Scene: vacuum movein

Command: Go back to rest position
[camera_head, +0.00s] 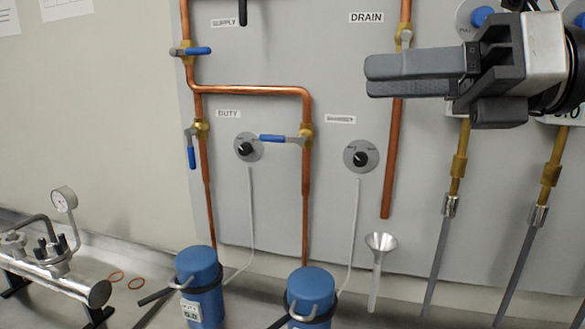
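My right gripper (372,79) reaches in from the right edge at the upper right, in front of the grey wall panel (345,215). Its two grey fingers point left and lie together, with nothing visible between them. It hides part of the copper drain pipe (392,150) and part of the panel behind it. My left gripper is not in view.
Copper pipes with blue-handled valves (272,139) run down the panel. Two blue cylinders (200,285) stand below, with a funnel (379,243) to their right. A metal manifold with a gauge (64,198) lies at lower left. Two hoses (438,255) hang at right.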

